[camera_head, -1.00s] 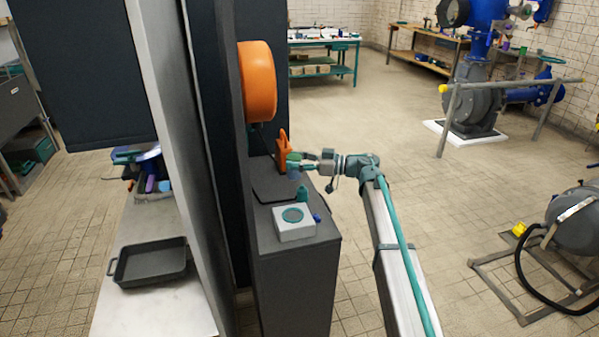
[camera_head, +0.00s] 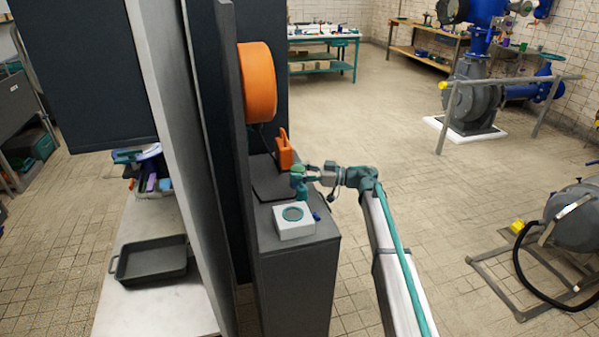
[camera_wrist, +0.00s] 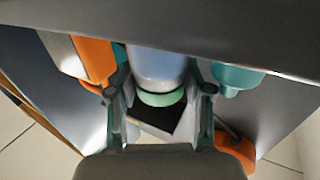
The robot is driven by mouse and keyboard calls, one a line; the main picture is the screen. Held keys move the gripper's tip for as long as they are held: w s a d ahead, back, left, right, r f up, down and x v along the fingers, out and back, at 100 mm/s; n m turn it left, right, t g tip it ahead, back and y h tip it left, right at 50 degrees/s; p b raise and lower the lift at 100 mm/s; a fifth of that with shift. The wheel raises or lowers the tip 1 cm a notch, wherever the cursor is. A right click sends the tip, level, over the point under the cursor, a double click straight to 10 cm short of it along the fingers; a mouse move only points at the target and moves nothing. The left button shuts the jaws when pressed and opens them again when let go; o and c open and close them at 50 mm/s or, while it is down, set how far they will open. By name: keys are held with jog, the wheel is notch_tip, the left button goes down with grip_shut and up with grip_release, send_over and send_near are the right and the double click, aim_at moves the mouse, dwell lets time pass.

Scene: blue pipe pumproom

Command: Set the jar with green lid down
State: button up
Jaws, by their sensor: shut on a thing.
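The jar (camera_wrist: 158,66) shows in the wrist view with a pale bluish body and a green band, its lid (camera_wrist: 161,97). My gripper (camera_wrist: 160,92) has one finger on each side of it and is shut on it. In the head view my gripper (camera_head: 304,173) is over the dark grey cabinet top (camera_head: 266,214), behind the white box. The jar is small there and partly merges with the fingers. I cannot tell whether its base touches the cabinet top.
A teal bottle (camera_head: 303,194) stands very close to my gripper. The white box (camera_head: 294,230) with a round teal-rimmed top and a small blue thing (camera_head: 316,216) are nearer. An orange object (camera_head: 284,150) stands behind, below an orange reel (camera_head: 257,82). A tall dark panel (camera_head: 212,130) borders the left.

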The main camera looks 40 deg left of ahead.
jog(key=o, duration=0.9)
jog(key=shift+o, duration=0.2)
